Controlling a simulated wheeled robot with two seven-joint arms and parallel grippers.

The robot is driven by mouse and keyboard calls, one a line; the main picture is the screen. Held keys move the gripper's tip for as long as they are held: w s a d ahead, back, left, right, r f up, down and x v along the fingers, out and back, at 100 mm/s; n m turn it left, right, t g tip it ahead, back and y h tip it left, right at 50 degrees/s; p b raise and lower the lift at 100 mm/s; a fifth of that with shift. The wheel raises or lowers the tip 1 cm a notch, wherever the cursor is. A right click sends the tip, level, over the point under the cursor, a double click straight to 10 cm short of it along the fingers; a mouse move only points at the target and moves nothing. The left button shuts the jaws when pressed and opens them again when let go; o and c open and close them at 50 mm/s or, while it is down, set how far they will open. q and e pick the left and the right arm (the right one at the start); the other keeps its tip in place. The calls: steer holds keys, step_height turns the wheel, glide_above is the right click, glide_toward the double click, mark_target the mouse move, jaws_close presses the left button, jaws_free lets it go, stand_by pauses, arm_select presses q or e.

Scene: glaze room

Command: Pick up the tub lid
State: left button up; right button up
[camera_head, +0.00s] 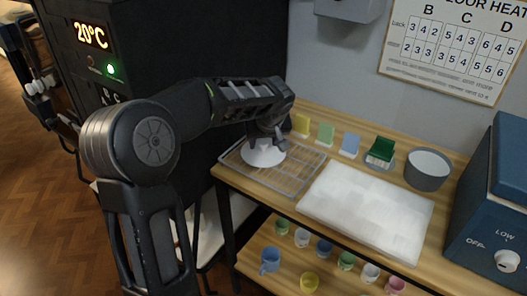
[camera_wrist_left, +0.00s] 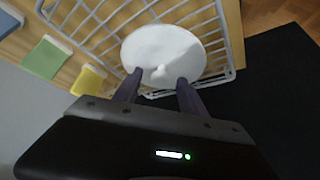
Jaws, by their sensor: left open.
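The tub lid, a white round disc with a small knob, lies on a wire rack on the wooden bench in the head view (camera_head: 262,157). It also shows in the wrist view (camera_wrist_left: 165,45). My left gripper (camera_head: 268,140) is over the lid, pointing down. In the wrist view its two fingers (camera_wrist_left: 159,80) are open, with the lid's knob showing between their tips. I cannot tell whether the fingertips touch the lid. My right gripper is in neither view.
The wire rack (camera_head: 301,184) has raised edges. A white slab (camera_head: 368,207) lies right of it. Small coloured tiles (camera_head: 326,134) stand behind, with a grey tub (camera_head: 427,172) further right. A blue box (camera_head: 492,215) bounds the right. Several cups stand on the lower shelf (camera_head: 262,240).

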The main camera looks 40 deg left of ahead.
arm_select(q)
steer(key=shift+c, duration=0.2)
jaws_close()
stand_by(0.3)
